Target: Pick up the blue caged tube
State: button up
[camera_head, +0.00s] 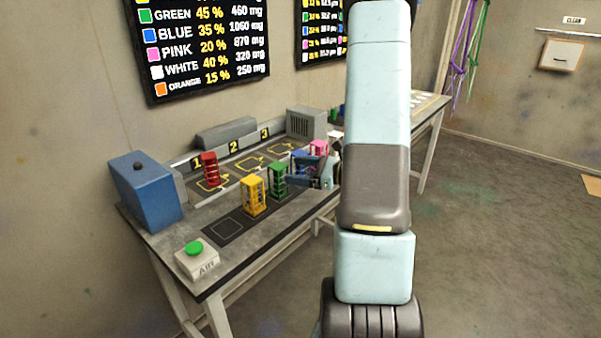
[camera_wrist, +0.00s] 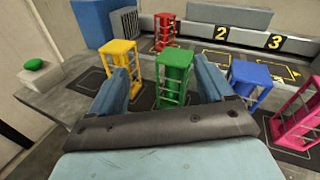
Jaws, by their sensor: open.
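The blue caged tube (camera_wrist: 250,80) stands upright on the bench in the wrist view, just right of my right finger. In the head view the blue caged tube (camera_head: 298,156) is mostly hidden behind my gripper (camera_head: 308,170). My gripper (camera_wrist: 163,75) is open, with its two blue-grey fingers spread apart. The green caged tube (camera_wrist: 175,75) shows between the fingers in the wrist view. I cannot tell whether the fingers reach around it or stop short. In the head view the green caged tube (camera_head: 279,181) is left of my gripper.
A yellow caged tube (camera_wrist: 119,58) stands left of the left finger, and a pink one (camera_wrist: 298,115) at the right. A red caged tube (camera_wrist: 165,32) stands near numbered spots at the back. A blue box (camera_head: 146,190) and green AIR button (camera_head: 194,248) occupy the left end.

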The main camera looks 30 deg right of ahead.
aim_at(296, 167)
jog(key=d+f+m+t+h, duration=0.1)
jog(key=d+f+m, duration=0.1)
jog(key=d, duration=0.1)
jog(key=d+f+m+t+h, duration=0.1)
jog(key=d+f+m+h, duration=0.1)
jog(key=d, duration=0.1)
jog(key=d+f+m+t+h, duration=0.2)
jog(key=d+f, duration=0.1)
jog(key=d, duration=0.1)
jog(key=shift+s, duration=0.1)
jog(key=shift+d+f, duration=0.1)
jog(key=shift+f, duration=0.05)
jog(key=x, duration=1.3)
jog(key=shift+w+d, duration=0.15)
jog(key=shift+w, duration=0.3)
jog(key=c, duration=1.2)
